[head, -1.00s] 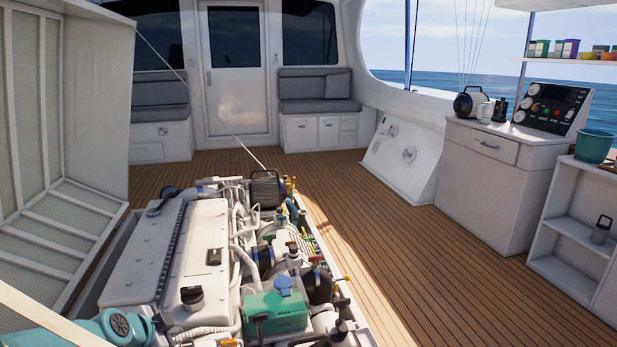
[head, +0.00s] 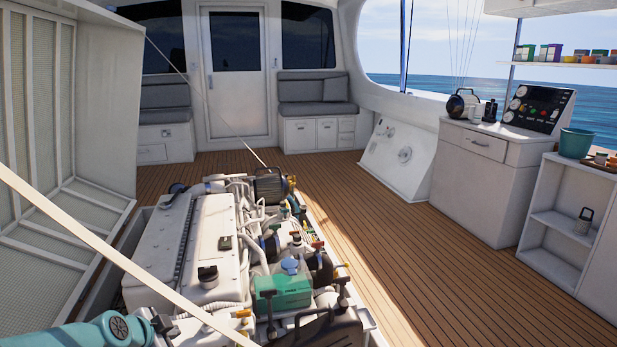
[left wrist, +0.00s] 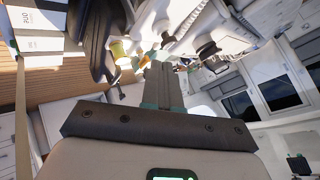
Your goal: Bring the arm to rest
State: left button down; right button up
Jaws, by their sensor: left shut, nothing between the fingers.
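My left arm, in teal, comes in at the bottom left of the head view. Its dark gripper (head: 163,326) is low in front of the white engine (head: 160,245), partly cut off by the frame's lower part. In the left wrist view the two fingers of my left gripper (left wrist: 163,90) are together, with nothing between them. Engine parts show beyond them, and I cannot tell the exact gap. My right gripper is in neither view.
The raised hatch lid (head: 60,190) stands at the left. A pale strip (head: 110,255) crosses the lower left, in front of the engine. Wooden deck (head: 400,250) is clear to the right. A white cabinet (head: 475,185) and shelf unit (head: 560,215) stand at the right.

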pick_arm(q)
jog(key=s+d+f+n+g, duration=0.1)
jog(key=s+d+f+n, duration=0.1)
jog(key=s+d+f, duration=0.3)
jog(key=s+d+f+n+g+h, duration=0.1)
jog(key=s+f+n+g, duration=0.15)
jog(key=f, duration=0.55)
jog(key=s+d+f+n+g, duration=0.1)
jog(key=s+d+f+n, duration=0.1)
jog(key=s+d+f, duration=0.3)
jog(key=s+d+f+n+g+h, duration=0.1)
jog(key=s+d+f+n+g, duration=0.3)
jog(key=s, duration=0.6)
jog(key=s+d+f+n, duration=0.25)
jog(key=s+f, duration=0.35)
jog(key=s, duration=0.4)
notch_tip(320, 180, up, 27)
jog(key=s+p, duration=0.1)
jog(key=p, duration=2.6)
jog(key=shift+s+d+r, duration=0.15)
jog(key=shift+d, duration=0.25)
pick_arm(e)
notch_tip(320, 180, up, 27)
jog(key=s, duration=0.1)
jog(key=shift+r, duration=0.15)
